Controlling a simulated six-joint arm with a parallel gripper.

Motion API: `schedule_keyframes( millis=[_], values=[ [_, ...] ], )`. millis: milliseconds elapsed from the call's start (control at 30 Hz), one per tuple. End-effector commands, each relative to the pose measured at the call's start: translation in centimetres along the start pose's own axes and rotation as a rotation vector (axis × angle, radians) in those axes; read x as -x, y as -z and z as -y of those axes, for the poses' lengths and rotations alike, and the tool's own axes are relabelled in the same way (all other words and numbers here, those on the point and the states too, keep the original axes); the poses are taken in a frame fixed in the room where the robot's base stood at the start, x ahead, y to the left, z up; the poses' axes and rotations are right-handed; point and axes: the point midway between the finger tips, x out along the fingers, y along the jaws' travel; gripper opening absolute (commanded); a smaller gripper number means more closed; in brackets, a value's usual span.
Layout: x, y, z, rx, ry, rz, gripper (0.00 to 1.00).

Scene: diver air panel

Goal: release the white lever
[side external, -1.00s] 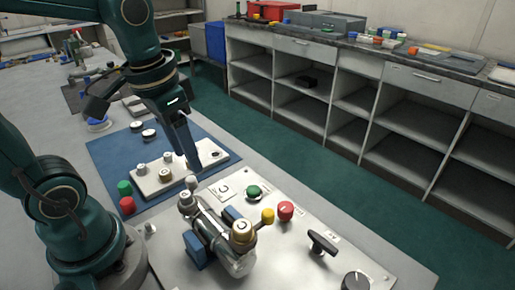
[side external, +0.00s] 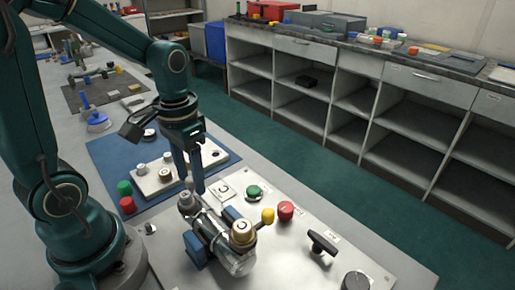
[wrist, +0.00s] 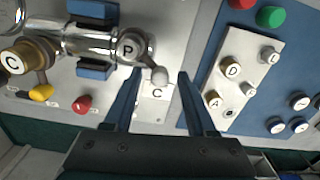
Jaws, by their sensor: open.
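The white lever (wrist: 159,76) is a short arm with a pale rounded knob, on the grey cap marked P (wrist: 131,46) at one end of a shiny metal cylinder (wrist: 88,42). In the wrist view its knob lies between my two fingertips, with a gap on each side. My gripper (side external: 192,185) is open and points down at this end of the cylinder in the side view. Its fingers partly hide the lever there. I cannot tell whether a finger touches it.
A brass cap marked C with a yellow lever (side external: 267,215) is at the cylinder's other end. Green (side external: 254,191) and red (side external: 285,210) knobs and a black handle (side external: 322,242) stand on the panel. A white block with several fittings (side external: 160,180) lies on the blue mat (side external: 105,154).

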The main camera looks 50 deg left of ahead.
Motion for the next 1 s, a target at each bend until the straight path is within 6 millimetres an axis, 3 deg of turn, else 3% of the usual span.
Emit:
schedule_keyframes(
  millis=[167,300,333,700,1000],
  values=[
    [0.01,0.01,0.0,0.0,0.0,0.0,0.56],
    [0.02,0.01,0.0,0.0,0.0,-0.001,0.03],
    [0.02,0.01,0.0,0.0,0.0,-0.001,0.0],
    [0.0,-0.74,0.5,0.161,0.0,0.006,0.0],
    [-0.07,-0.95,0.55,0.172,0.002,0.012,0.0]
  ],
)
